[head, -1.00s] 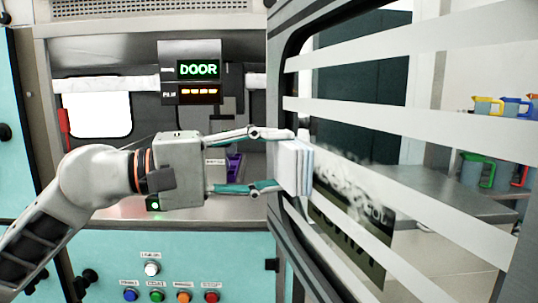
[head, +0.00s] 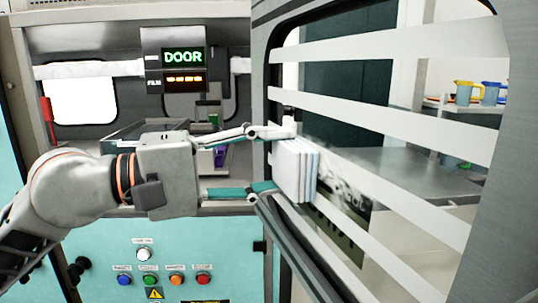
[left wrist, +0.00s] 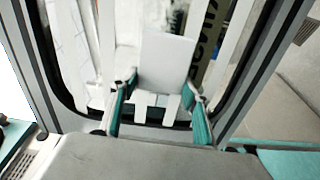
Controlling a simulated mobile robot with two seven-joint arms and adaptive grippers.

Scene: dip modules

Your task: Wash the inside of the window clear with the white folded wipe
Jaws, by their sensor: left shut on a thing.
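The window (head: 412,128) is set in a grey-framed door at the right, with slanting white bands across its pane. A cloudy grey-white smear (head: 345,183) shows on the pane right of the wipe. My left gripper (head: 284,161) is shut on the white folded wipe (head: 290,172), a thin stack with pale blue layers. The wipe is at the pane's lower left near the frame; I cannot tell if it touches. In the left wrist view, the wipe (left wrist: 167,60) stands between the two teal fingers, before the pane. My right gripper is not in view.
A dark grey frame (head: 262,95) borders the pane. Through the pane, a grey bench (head: 420,175) and coloured jugs (head: 470,90) show.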

